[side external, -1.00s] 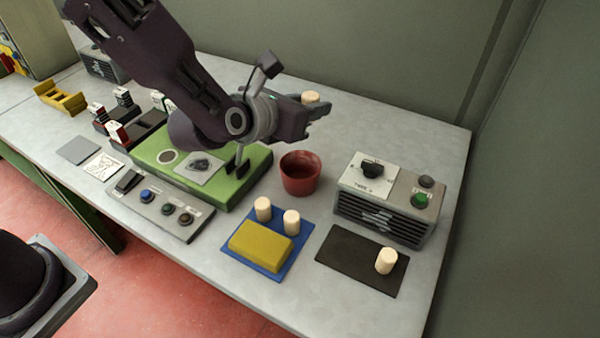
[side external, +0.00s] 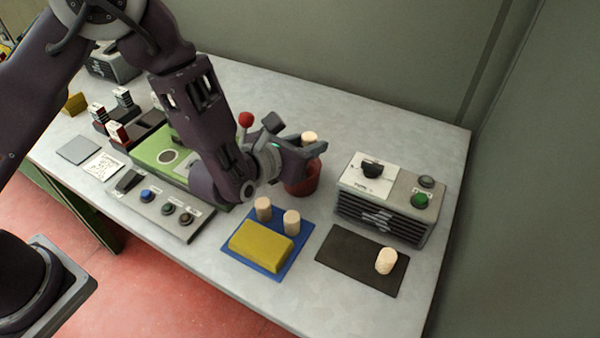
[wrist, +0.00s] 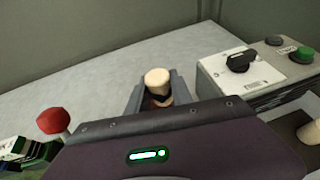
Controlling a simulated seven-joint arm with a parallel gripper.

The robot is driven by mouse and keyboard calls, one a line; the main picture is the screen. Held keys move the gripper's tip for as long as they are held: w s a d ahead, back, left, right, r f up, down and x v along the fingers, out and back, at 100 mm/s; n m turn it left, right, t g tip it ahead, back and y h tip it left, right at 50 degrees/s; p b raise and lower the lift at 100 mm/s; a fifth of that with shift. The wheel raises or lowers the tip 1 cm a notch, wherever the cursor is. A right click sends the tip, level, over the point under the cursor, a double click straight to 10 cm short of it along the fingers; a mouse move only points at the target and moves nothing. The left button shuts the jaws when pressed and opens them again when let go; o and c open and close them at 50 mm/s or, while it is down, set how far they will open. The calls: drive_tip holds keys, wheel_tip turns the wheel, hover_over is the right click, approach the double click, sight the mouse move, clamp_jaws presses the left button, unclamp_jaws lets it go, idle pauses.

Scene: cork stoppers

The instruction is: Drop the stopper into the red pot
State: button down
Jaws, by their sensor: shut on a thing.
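My gripper (side external: 312,147) is shut on a pale cork stopper (side external: 309,136). In the wrist view the stopper (wrist: 157,79) stands upright between the two fingers of my gripper (wrist: 156,92). The red pot (side external: 303,186) stands on the table just below the gripper in the side view. The gripper and wrist hide the pot's mouth and left side. The exact gap between stopper and pot cannot be told.
Two other stoppers (side external: 263,208) (side external: 291,222) stand beside a yellow block (side external: 261,246) on a blue mat (side external: 270,272). Another stopper (side external: 386,261) stands on a dark mat (side external: 345,262). A grey switch box (side external: 385,212) is right of the pot. A red-knobbed lever (side external: 246,119) rises behind my wrist.

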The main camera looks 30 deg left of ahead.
drive_tip(key=c, duration=1.1)
unclamp_jaws()
drive_tip(key=shift+o, duration=0.2)
drive_tip(key=v, duration=0.7)
drive_tip(key=shift+r, duration=0.1)
